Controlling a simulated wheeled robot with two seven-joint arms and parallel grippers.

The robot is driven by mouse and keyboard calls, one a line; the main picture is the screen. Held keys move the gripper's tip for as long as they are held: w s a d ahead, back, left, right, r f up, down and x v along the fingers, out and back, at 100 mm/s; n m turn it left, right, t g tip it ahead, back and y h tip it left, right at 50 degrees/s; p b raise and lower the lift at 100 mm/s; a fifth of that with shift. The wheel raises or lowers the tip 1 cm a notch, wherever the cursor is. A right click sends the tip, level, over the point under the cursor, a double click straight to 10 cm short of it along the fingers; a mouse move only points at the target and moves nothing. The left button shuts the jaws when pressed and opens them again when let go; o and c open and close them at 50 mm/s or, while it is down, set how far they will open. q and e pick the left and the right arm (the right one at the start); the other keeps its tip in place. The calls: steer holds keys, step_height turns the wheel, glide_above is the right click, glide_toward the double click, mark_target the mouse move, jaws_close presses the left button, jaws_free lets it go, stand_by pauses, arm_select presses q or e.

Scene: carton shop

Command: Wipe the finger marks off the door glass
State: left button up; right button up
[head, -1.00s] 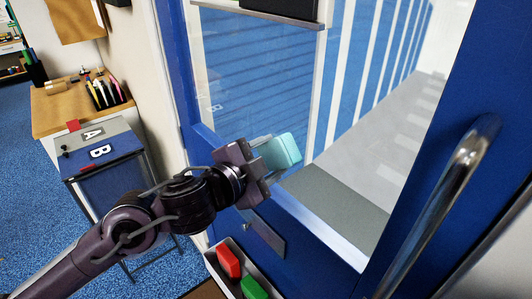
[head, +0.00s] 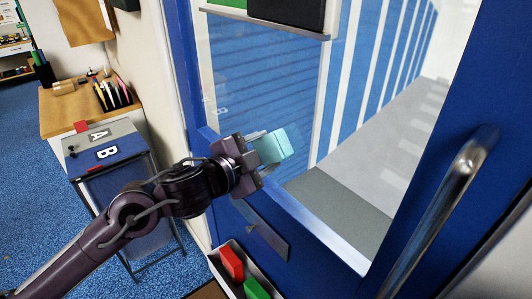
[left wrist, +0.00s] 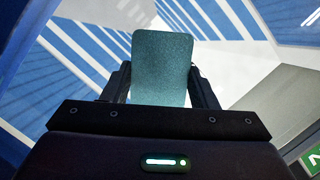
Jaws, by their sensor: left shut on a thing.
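The door glass (head: 262,75) is a tall clear pane in a blue door (head: 440,165). Blue and white stripes show through it. I cannot make out finger marks on it; faint reflections show near its left edge. My left gripper (head: 255,155) is shut on a light teal block-shaped pad (head: 275,146), in front of the lower part of the glass. In the left wrist view the pad (left wrist: 161,68) stands between the two fingers, with the glass beyond. I cannot tell whether it touches the glass. My right gripper is not in view.
A metal door handle (head: 440,205) sticks out at the right. A ledge with a green and a black thing (head: 285,12) crosses the glass at the top. A tray (head: 213,262) with red and green blocks is below. A cabinet marked A and B (head: 100,150) stands left.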

arm_select(q)
steer(key=shift+a, duration=0.1)
steer(key=shift+s+a+f+p, duration=0.1)
steer(key=shift+s+a+p, duration=0.3)
steer(key=shift+a, duration=0.45)
steer(key=s+a, duration=0.2)
steer(key=a, duration=0.1)
steer(key=shift+s, duration=0.1)
steer(key=shift+d, duration=0.15)
steer(key=s+a, duration=0.2)
steer(key=shift+a, duration=0.3)
